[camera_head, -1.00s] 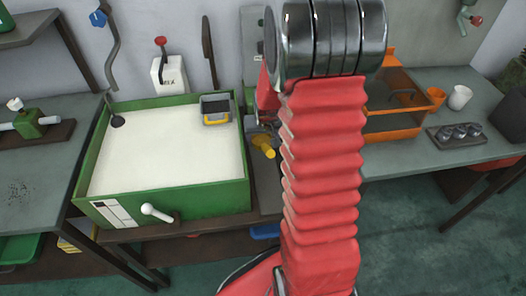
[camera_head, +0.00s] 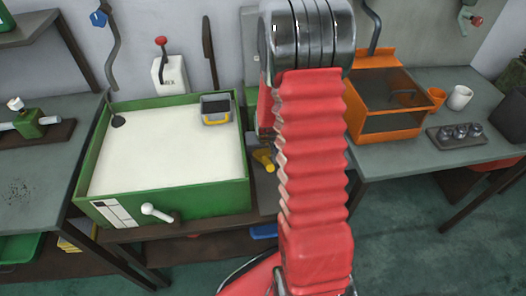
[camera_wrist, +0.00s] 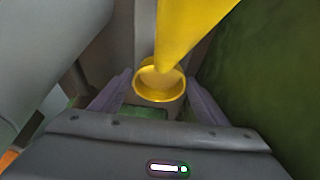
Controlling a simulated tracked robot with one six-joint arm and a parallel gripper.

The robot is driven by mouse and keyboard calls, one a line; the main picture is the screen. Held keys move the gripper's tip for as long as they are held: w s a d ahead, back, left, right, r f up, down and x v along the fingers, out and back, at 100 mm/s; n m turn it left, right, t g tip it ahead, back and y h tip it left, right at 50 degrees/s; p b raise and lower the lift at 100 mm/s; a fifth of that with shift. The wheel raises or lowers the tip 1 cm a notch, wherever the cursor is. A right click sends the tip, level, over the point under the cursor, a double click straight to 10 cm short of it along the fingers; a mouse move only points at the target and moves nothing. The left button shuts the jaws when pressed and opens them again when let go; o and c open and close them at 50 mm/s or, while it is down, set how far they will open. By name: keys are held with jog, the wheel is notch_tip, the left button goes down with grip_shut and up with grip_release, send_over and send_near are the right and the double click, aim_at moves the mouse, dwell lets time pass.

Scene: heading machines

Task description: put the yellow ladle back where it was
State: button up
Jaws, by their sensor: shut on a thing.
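The yellow ladle shows close up in the wrist view (camera_wrist: 183,35), with a broad yellow part coming down from the top and a round yellow rim at its lower end. My gripper (camera_wrist: 159,80) is shut on it, one finger on each side of the rim. In the head view a small yellow piece (camera_head: 264,160), which looks like part of the ladle, shows left of my red arm, beside the green tank's right wall. My gripper is mostly hidden behind my arm there. The ladle's original place cannot be told from these frames.
An orange box (camera_head: 384,135), cups (camera_head: 459,97) and a small rack (camera_head: 456,138) stand on the right bench.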

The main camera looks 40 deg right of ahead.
aim_at(266, 158)
jog(key=shift+f, duration=0.25)
jog(key=o, duration=0.7)
jog(key=shift+c, duration=0.2)
jog(key=shift+v, duration=6.1)
